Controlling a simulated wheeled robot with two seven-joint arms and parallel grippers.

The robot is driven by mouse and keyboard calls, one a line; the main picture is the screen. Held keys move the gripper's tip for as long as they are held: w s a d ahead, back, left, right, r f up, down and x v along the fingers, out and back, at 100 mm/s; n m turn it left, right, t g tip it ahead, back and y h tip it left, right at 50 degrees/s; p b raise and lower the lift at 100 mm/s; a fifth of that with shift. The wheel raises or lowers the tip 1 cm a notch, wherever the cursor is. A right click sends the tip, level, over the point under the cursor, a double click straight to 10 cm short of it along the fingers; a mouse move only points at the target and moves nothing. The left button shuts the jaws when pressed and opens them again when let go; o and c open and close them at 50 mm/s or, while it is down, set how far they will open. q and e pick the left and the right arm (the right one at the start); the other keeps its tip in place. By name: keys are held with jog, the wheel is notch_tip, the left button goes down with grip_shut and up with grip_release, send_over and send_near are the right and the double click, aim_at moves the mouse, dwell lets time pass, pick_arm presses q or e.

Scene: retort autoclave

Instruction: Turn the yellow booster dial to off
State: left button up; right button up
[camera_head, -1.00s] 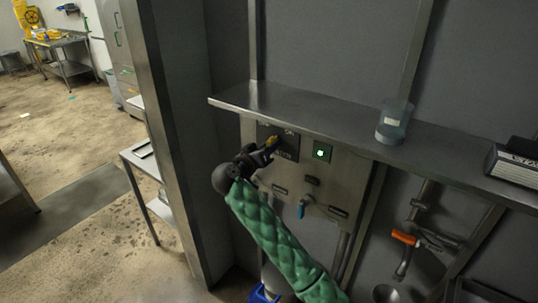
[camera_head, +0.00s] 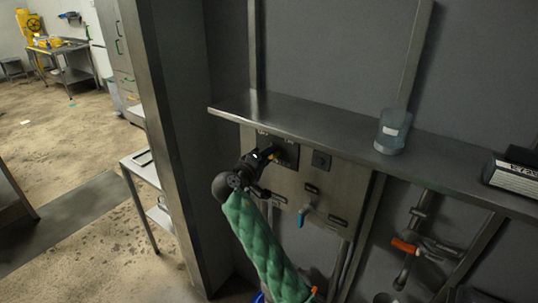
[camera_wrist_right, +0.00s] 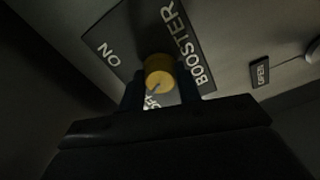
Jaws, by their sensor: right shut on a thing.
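The yellow booster dial (camera_head: 271,151) sits on a dark plate on the wall panel under the steel shelf. My right gripper (camera_head: 267,154) is at the dial, shut on it, with the arm coming up from below. In the right wrist view the round yellow dial (camera_wrist_right: 159,73) lies between the two dark fingers of my right gripper (camera_wrist_right: 160,88). A dark mark on its face points down toward the partly hidden OFF lettering (camera_wrist_right: 153,101). The ON lettering (camera_wrist_right: 108,54) is at upper left, BOOSTER at right. My left gripper is not in view.
The small square lamp (camera_head: 321,160) right of the dial is dark. A blue-handled valve (camera_head: 304,216) is below. The steel shelf (camera_head: 285,116) overhangs the panel, bearing a clear container (camera_head: 393,131). An orange-handled pipe valve (camera_head: 404,246) is at lower right.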

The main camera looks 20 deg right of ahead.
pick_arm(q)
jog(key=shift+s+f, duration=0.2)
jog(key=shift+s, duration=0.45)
pick_arm(e)
jog(key=shift+n, duration=0.5)
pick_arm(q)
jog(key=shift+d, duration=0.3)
pick_arm(e)
jog(key=o, duration=1)
jog(key=shift+a, duration=0.1)
jog(key=shift+c, duration=0.2)
pick_arm(q)
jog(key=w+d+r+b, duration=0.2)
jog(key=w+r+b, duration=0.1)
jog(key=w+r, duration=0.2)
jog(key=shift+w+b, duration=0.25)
jog(key=shift+b, duration=0.05)
pick_arm(e)
jog(key=v, duration=0.7)
jog(key=shift+s+a, duration=0.15)
jog(key=shift+a, duration=0.15)
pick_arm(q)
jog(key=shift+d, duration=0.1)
